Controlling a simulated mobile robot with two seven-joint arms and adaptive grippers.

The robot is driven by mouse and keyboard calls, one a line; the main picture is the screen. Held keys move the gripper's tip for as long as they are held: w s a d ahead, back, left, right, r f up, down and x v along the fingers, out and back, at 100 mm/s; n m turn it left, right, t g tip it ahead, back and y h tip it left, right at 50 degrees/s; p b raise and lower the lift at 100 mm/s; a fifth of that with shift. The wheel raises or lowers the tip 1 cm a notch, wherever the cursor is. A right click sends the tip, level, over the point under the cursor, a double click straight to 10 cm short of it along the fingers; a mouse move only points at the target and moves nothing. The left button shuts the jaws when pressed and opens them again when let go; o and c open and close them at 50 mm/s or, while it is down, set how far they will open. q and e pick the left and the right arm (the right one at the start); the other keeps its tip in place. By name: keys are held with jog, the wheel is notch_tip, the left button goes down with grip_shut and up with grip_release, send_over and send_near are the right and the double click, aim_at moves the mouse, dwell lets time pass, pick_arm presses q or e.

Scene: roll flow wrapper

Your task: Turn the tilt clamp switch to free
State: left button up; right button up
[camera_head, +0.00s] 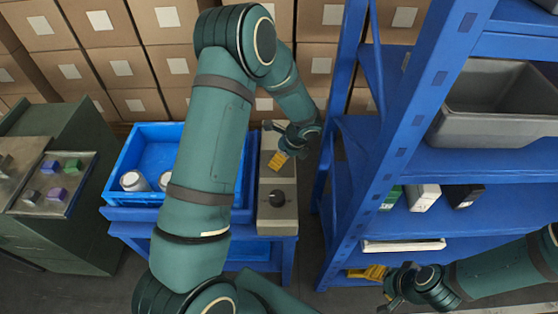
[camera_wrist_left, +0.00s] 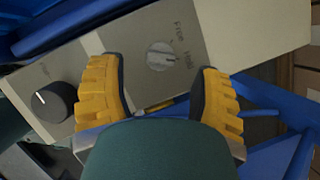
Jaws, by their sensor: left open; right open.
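The tilt clamp switch (camera_wrist_left: 160,57) is a small light-grey knob on a beige control panel (camera_wrist_left: 220,30), with the words Free and Hold beside it. Its mark appears to point toward Hold. My left gripper (camera_wrist_left: 158,78) is open, its yellow-padded fingers on either side of the switch in the left wrist view, with nothing between them; contact cannot be told. In the head view my left gripper (camera_head: 275,163) is over the panel (camera_head: 277,222), and the switch does not show. My right gripper (camera_head: 383,282) is open and empty at the lower right, by the shelf.
A black knob (camera_wrist_left: 53,102) is on the same panel; it also shows in the head view (camera_head: 277,198). A blue crate (camera_head: 120,170) with white-topped rolls stands left of the panel. A blue shelf rack (camera_head: 340,160) stands close on the right. Cardboard boxes (camera_head: 115,68) line the back.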

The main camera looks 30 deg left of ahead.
pick_arm(q)
jog(key=shift+x, duration=1.35)
grip_shut()
